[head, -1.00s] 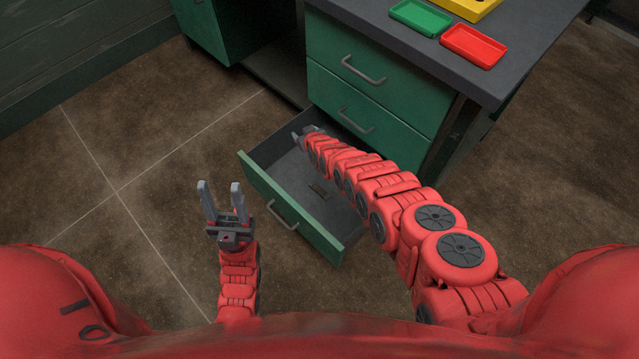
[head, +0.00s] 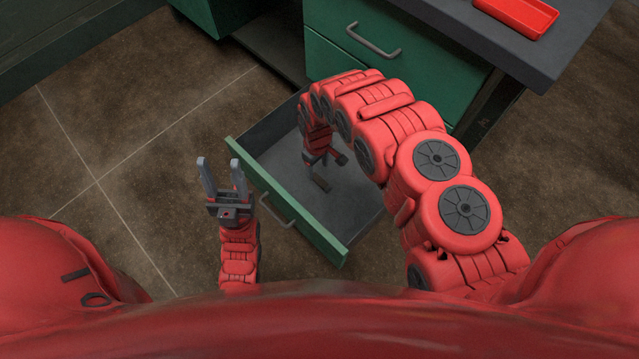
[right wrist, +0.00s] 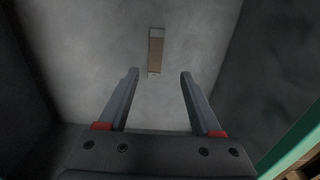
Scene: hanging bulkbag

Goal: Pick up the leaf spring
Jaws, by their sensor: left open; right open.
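The likely leaf spring is a small, narrow brown piece (head: 321,184) lying on the floor of the open drawer (head: 360,205). In the right wrist view the brown strip (right wrist: 156,52) lies ahead of the fingertips, roughly in line with the gap between them. My right gripper (head: 326,160) reaches down inside the drawer, just above and behind the piece in the head view. In the right wrist view my right gripper (right wrist: 159,75) is open and empty. My left gripper (head: 219,163) is open and empty, pointing up outside the drawer's green front.
The green drawer front (head: 290,205) and grey side walls surround the piece. The green cabinet (head: 390,55) and dark worktop (head: 500,50) stand behind. A red tray (head: 518,14) sits on the worktop. The brown tiled floor (head: 120,150) is clear at left.

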